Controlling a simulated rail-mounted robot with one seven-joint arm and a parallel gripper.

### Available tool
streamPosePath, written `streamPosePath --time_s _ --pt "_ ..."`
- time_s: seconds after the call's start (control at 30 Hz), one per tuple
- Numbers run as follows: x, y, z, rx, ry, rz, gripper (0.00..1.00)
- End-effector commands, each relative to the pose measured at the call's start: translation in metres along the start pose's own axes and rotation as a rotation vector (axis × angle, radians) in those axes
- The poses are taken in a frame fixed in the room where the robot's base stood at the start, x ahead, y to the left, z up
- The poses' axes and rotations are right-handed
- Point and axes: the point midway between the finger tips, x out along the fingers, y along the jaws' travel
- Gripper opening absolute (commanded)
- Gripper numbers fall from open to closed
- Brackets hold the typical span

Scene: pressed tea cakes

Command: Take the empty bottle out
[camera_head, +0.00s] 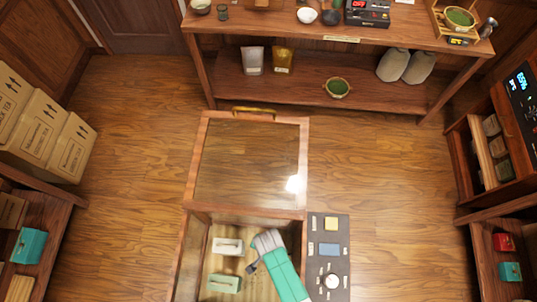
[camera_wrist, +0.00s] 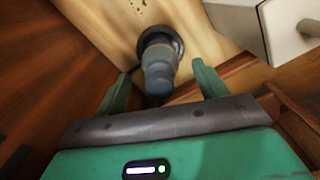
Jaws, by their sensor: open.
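A blue-grey bottle (camera_wrist: 158,72) with a dark round base shows in the wrist view, against a pale wooden surface. My gripper (camera_wrist: 160,70) is open, with one green finger on each side of the bottle. I see gaps between the fingers and the bottle, so it is not gripped. In the head view my teal arm reaches into the open wooden case (camera_head: 180,255). Whether the bottle is empty cannot be seen.
Inside the case are a white box (camera_head: 228,246) and a pale green box (camera_head: 224,284). The case's glass lid (camera_head: 250,165) is raised at the back. A dark panel (camera_head: 318,225) with small items adjoins the right side. Wooden walls rise close around my gripper.

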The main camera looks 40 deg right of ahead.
Motion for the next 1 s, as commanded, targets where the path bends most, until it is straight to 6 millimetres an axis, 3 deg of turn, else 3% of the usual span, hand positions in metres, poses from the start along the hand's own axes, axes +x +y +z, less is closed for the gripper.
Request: streamPosePath --time_s 0.13,0.37,0.43,0.63,0.87,1.0 --pt "0.022 0.0 0.0 0.0 0.0 0.0 0.71" --pt "0.025 0.0 0.0 0.0 0.001 -0.002 0.71" --pt "0.025 0.0 0.0 0.0 0.001 -0.002 0.64" --pt "0.025 0.0 0.0 -0.001 0.001 -0.001 0.24" --pt "0.024 -0.001 0.0 -0.001 0.001 -0.001 0.23" --pt "0.014 -0.001 0.0 -0.001 0.002 -0.003 0.23"
